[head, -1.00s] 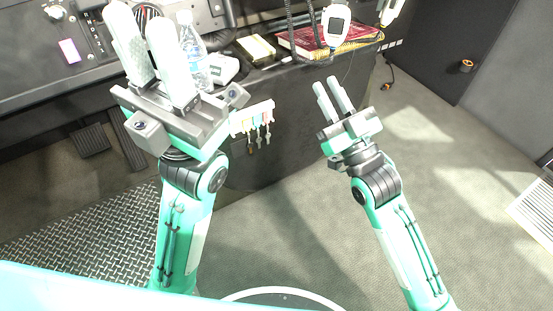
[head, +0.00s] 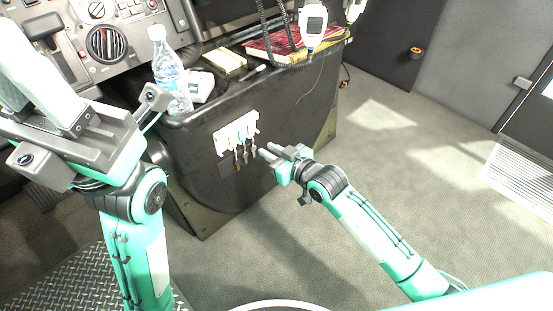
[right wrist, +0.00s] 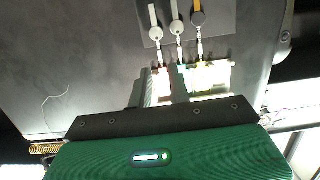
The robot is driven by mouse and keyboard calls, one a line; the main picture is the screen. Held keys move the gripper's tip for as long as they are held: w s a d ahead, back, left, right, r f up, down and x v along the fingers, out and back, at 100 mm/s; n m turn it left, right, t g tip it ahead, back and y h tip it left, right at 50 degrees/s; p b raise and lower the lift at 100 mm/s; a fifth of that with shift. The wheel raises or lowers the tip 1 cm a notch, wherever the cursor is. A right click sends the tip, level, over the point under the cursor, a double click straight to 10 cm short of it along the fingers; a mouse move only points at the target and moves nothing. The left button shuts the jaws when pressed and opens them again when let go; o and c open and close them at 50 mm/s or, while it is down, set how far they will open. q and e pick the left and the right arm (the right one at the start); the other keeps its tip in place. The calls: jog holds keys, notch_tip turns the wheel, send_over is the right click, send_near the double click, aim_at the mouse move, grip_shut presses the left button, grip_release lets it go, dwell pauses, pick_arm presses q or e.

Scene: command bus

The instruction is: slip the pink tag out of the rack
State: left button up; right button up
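The white rack (head: 236,131) is fixed to the side of the dark console in the head view, with several keys (head: 243,156) hanging below it. In the right wrist view the rack (right wrist: 213,80) is washed out by glare, and the keys' round heads (right wrist: 177,27) point up. A pale pinkish patch (right wrist: 162,88) shows near my right fingers; I cannot tell surely that it is the pink tag. My right gripper (head: 268,151) is open, its fingertips just right of the keys. My left gripper (head: 38,85) is open and empty at the left, partly cut off.
A water bottle (head: 168,75) stands on the console's left corner, near my left gripper. A white device (head: 201,86), a yellow box (head: 225,63) and a red book (head: 275,42) lie on the console top. The floor (head: 400,150) at right is clear.

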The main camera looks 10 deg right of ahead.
aim_at(254, 141)
jog(key=x, duration=0.3)
jog(key=shift+w+a, duration=0.15)
jog(key=shift+a, duration=0.05)
jog(key=shift+x, duration=0.95)
grip_shut()
